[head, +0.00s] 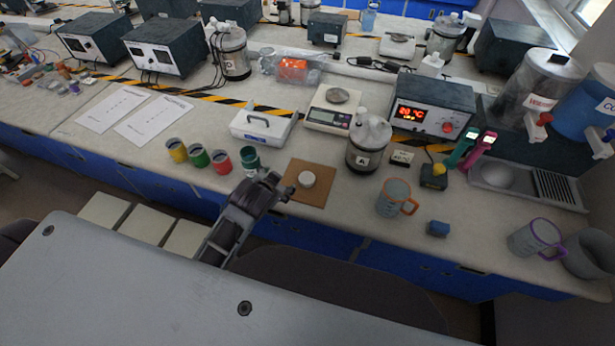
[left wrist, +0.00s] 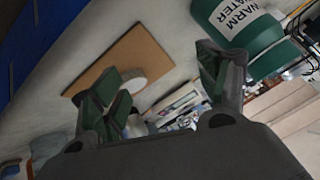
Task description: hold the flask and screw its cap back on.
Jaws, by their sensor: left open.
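A dark green flask (head: 250,160) stands at the front of the bench, just beyond my left gripper (head: 281,184). In the left wrist view the flask (left wrist: 275,62) is at the upper right, with a white "WARM WATER" label. A round white cap (head: 307,179) lies on a brown square mat (head: 318,197). In the left wrist view the cap (left wrist: 135,83) is partly hidden behind a finger. My left gripper, also in the left wrist view (left wrist: 165,82), is open and empty, with its fingers apart, near the cap and flask. My right gripper is not in view.
Yellow, green and red cups (head: 198,156) stand left of the flask. A white case (head: 262,125) and a scale (head: 332,110) are behind. A bottle marked A (head: 368,150) and an orange-handled mug (head: 394,199) stand right of the mat. The bench's front edge is close.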

